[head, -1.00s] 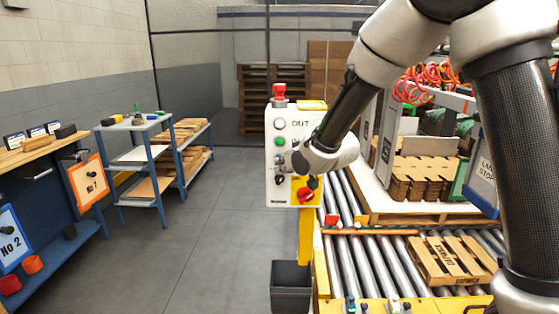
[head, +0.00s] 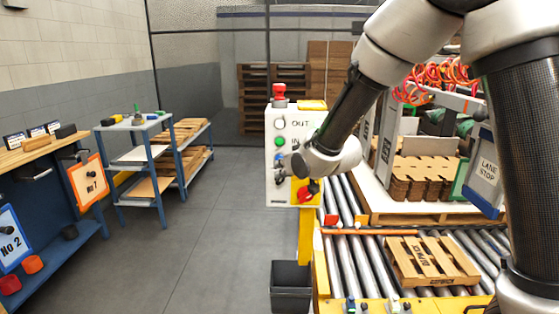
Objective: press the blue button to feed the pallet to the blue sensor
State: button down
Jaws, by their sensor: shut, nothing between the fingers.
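The white control box (head: 272,190) stands upright on a yellow post, left of the roller conveyor. My gripper (head: 284,163) is shut and empty, with its tip against or just in front of the box's face, below the green button (head: 279,141). The wooden pallet (head: 432,262) lies flat on the rollers (head: 349,262). A small blue sensor (head: 350,305) sits on the near yellow rail, left of and nearer than the pallet.
A red mushroom button (head: 279,91) tops the box; a red knob (head: 306,194) sits low on it. A dark bin (head: 291,285) stands below. Stacked brown blanks (head: 423,180) lie behind the conveyor. The floor (head: 195,235) to the left is clear.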

jog(key=shift+s+a, duration=0.1)
jog(key=shift+s, duration=2.05)
dwell(1.3)
jog(key=s, duration=0.3)
jog(key=shift+s, duration=0.4)
jog(key=shift+w, duration=0.1)
jog(key=w, duration=0.8)
jog(key=shift+w, duration=0.35)
jog(key=shift+w, duration=0.1)
dwell(0.9)
jog(key=shift+w, duration=0.3)
